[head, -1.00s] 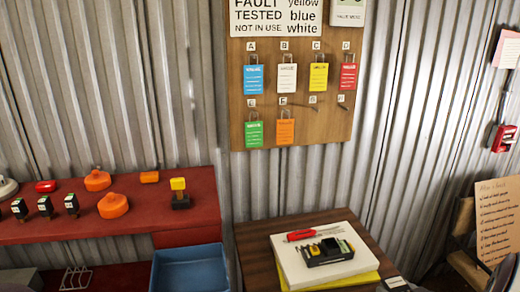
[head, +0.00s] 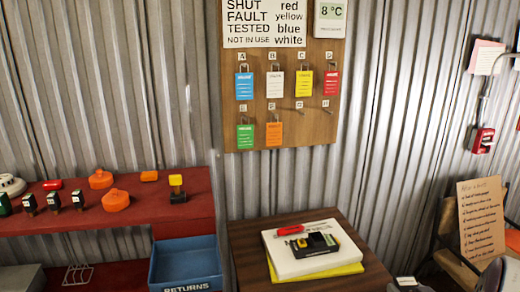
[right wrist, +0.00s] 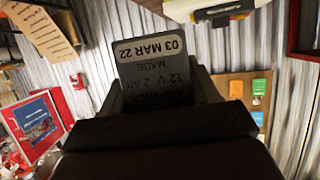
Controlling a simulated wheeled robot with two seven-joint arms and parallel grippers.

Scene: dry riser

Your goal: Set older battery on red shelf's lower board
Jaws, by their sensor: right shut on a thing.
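In the right wrist view my right gripper (right wrist: 160,98) is shut on a dark grey battery (right wrist: 155,62). Its label reads upside down there: 03 MAR 22, 12 V 2 Ah. Its lower part is hidden between the fingers. In the head view a small grey and dark piece (head: 408,283) shows at the bottom edge, right of the table; I cannot tell if it is the battery. The red shelf (head: 140,222) stands at the left; part of its lower board (head: 115,272) shows below the upper board. My left gripper is not in view.
The upper board holds orange, red, black and yellow items. A blue RETURNS bin (head: 186,262) stands in front of the shelf's right part. A tag board (head: 230,100) hangs behind.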

